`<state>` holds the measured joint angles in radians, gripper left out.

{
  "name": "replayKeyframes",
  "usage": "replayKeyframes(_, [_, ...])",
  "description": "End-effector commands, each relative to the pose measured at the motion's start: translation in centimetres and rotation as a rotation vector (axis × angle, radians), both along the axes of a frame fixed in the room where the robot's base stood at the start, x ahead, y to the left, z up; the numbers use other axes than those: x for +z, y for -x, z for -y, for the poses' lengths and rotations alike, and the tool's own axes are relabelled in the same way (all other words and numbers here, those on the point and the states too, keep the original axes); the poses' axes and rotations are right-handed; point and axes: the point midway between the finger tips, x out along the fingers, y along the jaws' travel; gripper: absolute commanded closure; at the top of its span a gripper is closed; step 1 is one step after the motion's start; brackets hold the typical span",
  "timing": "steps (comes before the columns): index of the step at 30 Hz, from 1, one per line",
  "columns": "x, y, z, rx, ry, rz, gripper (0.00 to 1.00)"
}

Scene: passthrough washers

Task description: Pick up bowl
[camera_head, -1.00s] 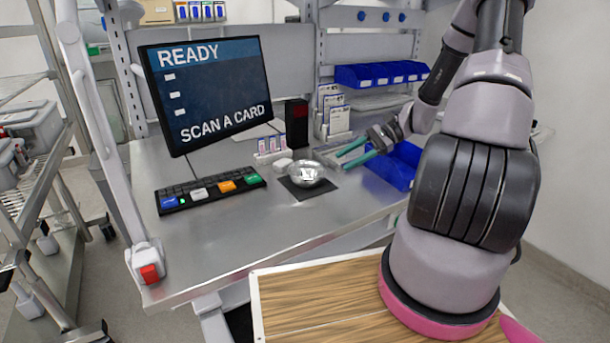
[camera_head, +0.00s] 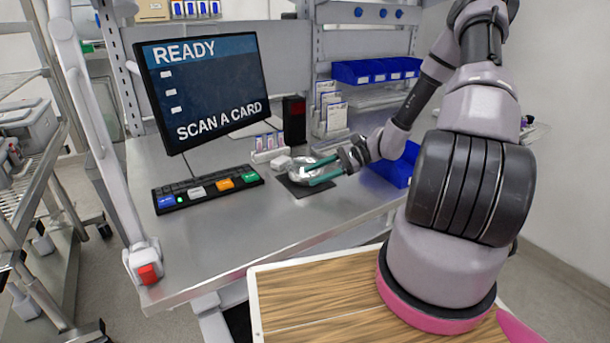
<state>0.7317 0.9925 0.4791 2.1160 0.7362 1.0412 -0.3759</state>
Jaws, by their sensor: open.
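The shiny metal bowl (camera_head: 301,171) stands on a dark square mat (camera_head: 297,190) on the steel bench. My gripper (camera_head: 312,172) has its green fingers at the bowl, reaching in from the right. The fingers are apart, and they cover much of the bowl's right side. Whether they touch the bowl's rim cannot be told.
A keyboard with coloured keys (camera_head: 208,190) and a monitor (camera_head: 204,90) are left of the bowl. A small white holder (camera_head: 268,150) and a black box (camera_head: 294,120) stand behind it. A blue bin (camera_head: 396,170) is to the right. The bench front (camera_head: 235,235) is clear.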

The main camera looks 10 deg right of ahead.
Motion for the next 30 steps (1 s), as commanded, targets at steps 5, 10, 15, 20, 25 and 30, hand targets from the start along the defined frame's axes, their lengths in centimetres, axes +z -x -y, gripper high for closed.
replayKeyframes(5, [-0.43, -0.04, -1.14, 0.000, 0.000, 0.000, 0.53])
replayKeyframes(10, [-0.43, -0.06, -1.13, 0.000, 0.000, 0.000, 0.53])
replayKeyframes(15, [-0.42, -0.07, -1.10, 0.000, 0.001, 0.000, 1.00])
replayKeyframes(20, [-0.42, -0.07, -1.10, 0.000, 0.001, 0.000, 1.00])
replayKeyframes(25, [-0.40, -0.07, -1.09, 0.000, 0.001, 0.000, 1.00])
replayKeyframes(30, [0.48, -0.10, -1.06, 0.000, 0.002, 0.002, 1.00])
